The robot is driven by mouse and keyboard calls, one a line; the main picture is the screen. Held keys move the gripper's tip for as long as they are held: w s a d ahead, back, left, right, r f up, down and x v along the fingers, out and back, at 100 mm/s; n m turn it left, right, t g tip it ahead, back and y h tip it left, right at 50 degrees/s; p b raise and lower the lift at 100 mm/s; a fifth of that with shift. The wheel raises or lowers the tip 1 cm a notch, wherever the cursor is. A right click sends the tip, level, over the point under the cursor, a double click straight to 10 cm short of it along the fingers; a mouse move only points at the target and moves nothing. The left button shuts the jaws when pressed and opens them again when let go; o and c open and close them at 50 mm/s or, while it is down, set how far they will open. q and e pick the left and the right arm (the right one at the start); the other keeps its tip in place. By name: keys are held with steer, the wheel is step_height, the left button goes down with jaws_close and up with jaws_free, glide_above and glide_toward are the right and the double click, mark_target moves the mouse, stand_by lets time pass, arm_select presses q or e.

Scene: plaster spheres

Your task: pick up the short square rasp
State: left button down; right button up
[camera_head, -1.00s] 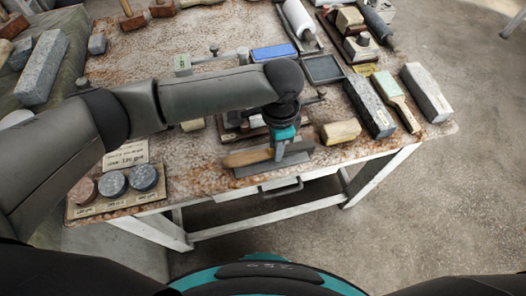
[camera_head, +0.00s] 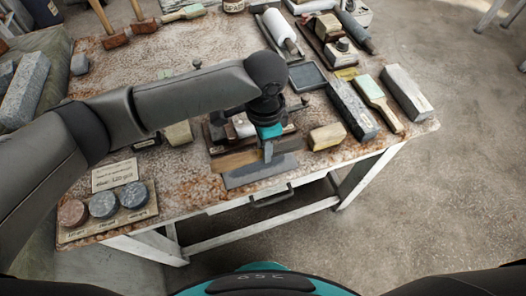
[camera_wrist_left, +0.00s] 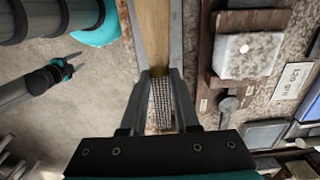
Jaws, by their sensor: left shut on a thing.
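The short square rasp has a pale wooden handle (camera_head: 237,160) and a grey toothed metal body (camera_wrist_left: 162,104). My left gripper (camera_head: 267,156) is shut on the metal body, and the handle points left in the head view. In the left wrist view the body sits between the fingers of my left gripper (camera_wrist_left: 160,100). A flat grey plate (camera_head: 262,174) lies below the rasp at the table's front edge. The rasp seems a little above it. My right gripper (camera_wrist_left: 62,68) shows small at the left of the left wrist view; its fingers are too small to judge.
A yellowish block (camera_head: 327,137) lies right of my gripper. A board with three round discs (camera_head: 148,208) is at the front left. My left arm covers the middle of the table.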

arm_select(q)
step_height(320, 180, up, 16)
steer(key=p, duration=0.2)
steer(key=shift+r+p, duration=0.15)
steer(key=shift+p, duration=0.2)
steer(key=c, duration=1.2)
jaws_free()
jaws_close()
